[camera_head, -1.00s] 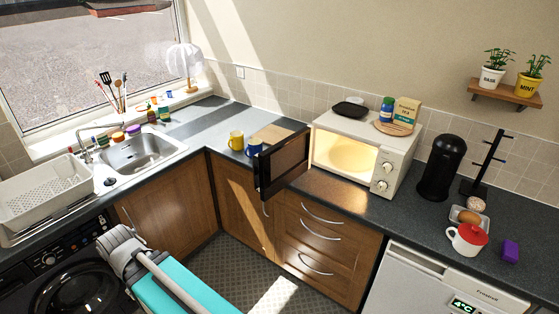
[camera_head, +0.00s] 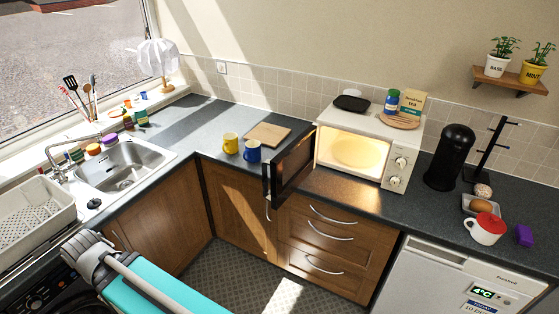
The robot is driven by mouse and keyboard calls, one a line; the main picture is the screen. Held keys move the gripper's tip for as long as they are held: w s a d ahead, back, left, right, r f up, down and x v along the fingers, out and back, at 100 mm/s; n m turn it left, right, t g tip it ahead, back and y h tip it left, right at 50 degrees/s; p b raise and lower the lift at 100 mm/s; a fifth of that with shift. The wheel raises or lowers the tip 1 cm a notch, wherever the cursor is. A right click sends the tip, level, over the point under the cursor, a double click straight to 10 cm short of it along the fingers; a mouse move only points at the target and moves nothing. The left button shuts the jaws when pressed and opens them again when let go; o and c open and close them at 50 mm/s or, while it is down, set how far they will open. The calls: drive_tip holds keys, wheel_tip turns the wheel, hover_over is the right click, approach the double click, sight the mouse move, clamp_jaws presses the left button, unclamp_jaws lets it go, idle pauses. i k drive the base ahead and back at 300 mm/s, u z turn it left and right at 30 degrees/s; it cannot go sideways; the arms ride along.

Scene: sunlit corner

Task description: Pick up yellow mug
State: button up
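The yellow mug (camera_head: 231,143) stands upright on the dark worktop in the corner, left of the open microwave door. A blue mug (camera_head: 252,151) stands close beside it on the right and a little nearer to me. My arm, grey and teal, shows at the lower left, well short of the mugs. My gripper's fingers are not in view.
The microwave (camera_head: 366,150) stands with its door (camera_head: 290,163) open, jutting over the worktop's front edge right of the mugs. A wooden board (camera_head: 268,134) lies behind the mugs. The sink (camera_head: 124,166) is to the left. Worktop left of the yellow mug is clear.

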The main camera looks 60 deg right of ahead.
sight(229, 147)
drive_tip(key=i, duration=2.1)
drive_tip(key=z, duration=2.95)
